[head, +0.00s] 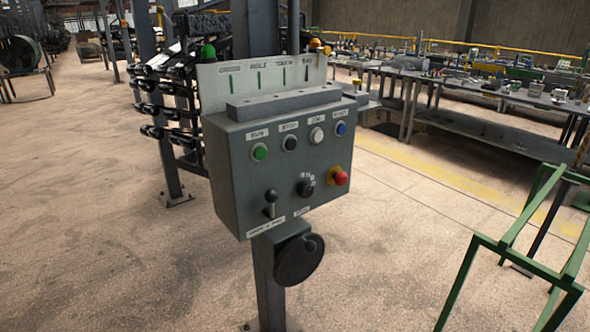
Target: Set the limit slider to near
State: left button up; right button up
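A grey-green control box (275,165) stands on a post in the middle of the head view. Its front carries a green, a black, a white and a blue button, a lever (271,200), a black knob (306,188) and a red mushroom button (341,178). A pale panel (262,84) with labels and green marks rises behind its top, and a grey bar (284,102) lies along the top. Neither gripper is in view.
A black handwheel (299,261) sits below the box. A green metal frame (516,268) stands at the front right. A rack with dark parts (165,105) is behind on the left. Long workbenches (480,100) line the back right. The floor left of the post is clear.

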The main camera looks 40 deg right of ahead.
aim_at(326, 50)
jog(key=z, duration=1.35)
